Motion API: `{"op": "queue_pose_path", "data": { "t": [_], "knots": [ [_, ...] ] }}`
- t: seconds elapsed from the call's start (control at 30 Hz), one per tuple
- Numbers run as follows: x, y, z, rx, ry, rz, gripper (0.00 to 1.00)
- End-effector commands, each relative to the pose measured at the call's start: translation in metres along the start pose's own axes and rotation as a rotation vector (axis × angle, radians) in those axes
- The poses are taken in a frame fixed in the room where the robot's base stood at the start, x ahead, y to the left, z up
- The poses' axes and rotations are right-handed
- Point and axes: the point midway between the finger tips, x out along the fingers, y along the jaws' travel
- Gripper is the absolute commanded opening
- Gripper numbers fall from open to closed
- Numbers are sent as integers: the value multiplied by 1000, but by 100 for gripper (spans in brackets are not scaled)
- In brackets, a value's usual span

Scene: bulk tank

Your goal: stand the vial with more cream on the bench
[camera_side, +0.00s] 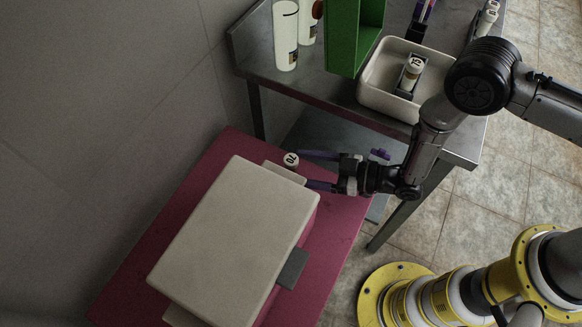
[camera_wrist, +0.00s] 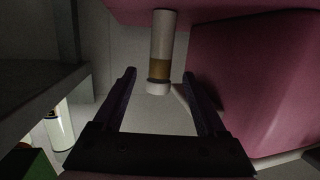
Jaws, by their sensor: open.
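A vial with a white numbered cap (camera_side: 290,160) stands upright on the pink surface beside a pale-lidded box. In the wrist view the vial (camera_wrist: 161,35) appears cap-down, with a tan band near the cap; I cannot tell if that is cream or a label. My gripper (camera_side: 306,170) is open, its purple fingers pointing at this vial; in the wrist view the fingertips (camera_wrist: 159,73) lie either side of it, without visible contact. Another vial (camera_side: 413,68) with a numbered cap rests in a dark holder in the white tray; its cream level is unclear. The steel bench (camera_side: 330,88) is behind.
The pink box with its pale lid (camera_side: 235,240) stands close by my gripper; its pink side (camera_wrist: 250,75) fills the wrist view's right. The white tray (camera_side: 366,92), green open box (camera_side: 345,40) and white cylinders (camera_side: 286,40) occupy the bench. A capped vial (camera_side: 488,18) is near its far edge.

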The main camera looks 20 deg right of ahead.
Motion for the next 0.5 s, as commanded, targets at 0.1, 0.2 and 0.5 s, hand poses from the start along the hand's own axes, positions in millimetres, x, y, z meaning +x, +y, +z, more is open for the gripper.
{"op": "queue_pose_path", "data": {
  "t": [0.1, 0.2, 0.5],
  "knots": [
    [18, 0, -1, 0, 0, -1, 74],
    [28, 0, -1, 0, 0, -1, 74],
    [32, 0, -1, 0, 0, 0, 74]
  ]
}}
